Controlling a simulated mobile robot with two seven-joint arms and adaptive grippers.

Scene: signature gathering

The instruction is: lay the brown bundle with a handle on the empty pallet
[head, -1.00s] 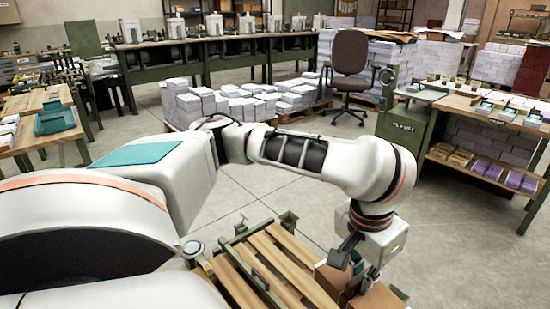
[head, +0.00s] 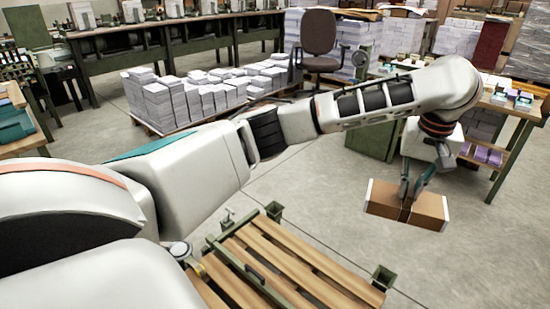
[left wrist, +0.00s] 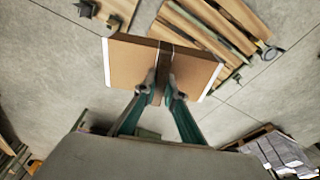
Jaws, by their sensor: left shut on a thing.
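The brown bundle (head: 385,203) with white ends and a dark band hangs from my left gripper (head: 410,196) in the head view, level and clear of the floor. In the left wrist view the bundle (left wrist: 131,62) sits between the fingertips of the left gripper (left wrist: 161,92), which is shut on it at the middle; the handle itself is hard to make out. The empty pallet (head: 273,262), wooden slats in a green frame with corner posts, is low at the front, left of and below the bundle. It also shows in the left wrist view (left wrist: 197,24). My right gripper is not in view.
Paper stacks (head: 190,100) stand on a low pallet behind, by an office chair (head: 320,45). A workbench (head: 518,105) with small goods is at the right. The pallet's corner post (head: 383,277) stands up on its right side. Open floor surrounds the bundle.

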